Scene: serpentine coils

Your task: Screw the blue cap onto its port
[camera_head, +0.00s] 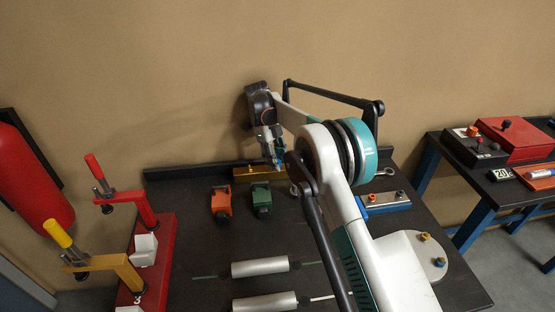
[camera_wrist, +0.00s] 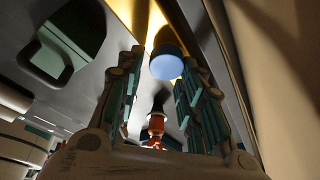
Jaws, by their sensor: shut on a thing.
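The blue cap (camera_wrist: 166,64) shows as a round blue face between the fingertips of my gripper (camera_wrist: 165,82) in the wrist view. My gripper is shut on it. A shiny golden surface (camera_wrist: 152,22) lies just beyond the cap. In the head view my gripper (camera_head: 277,160) points down at the back of the table, by the right part of a brass block (camera_head: 246,174). The cap is too small there to make out clearly. I cannot see its port, nor tell whether the cap touches the block.
An orange unit (camera_head: 221,203) and a green unit (camera_head: 261,198) stand in front of the block. A metal plate with knobs (camera_head: 384,203) lies right of my arm. Metal cylinders (camera_head: 259,267) lie in front. Red (camera_head: 147,212) and yellow (camera_head: 128,272) clamps stand left.

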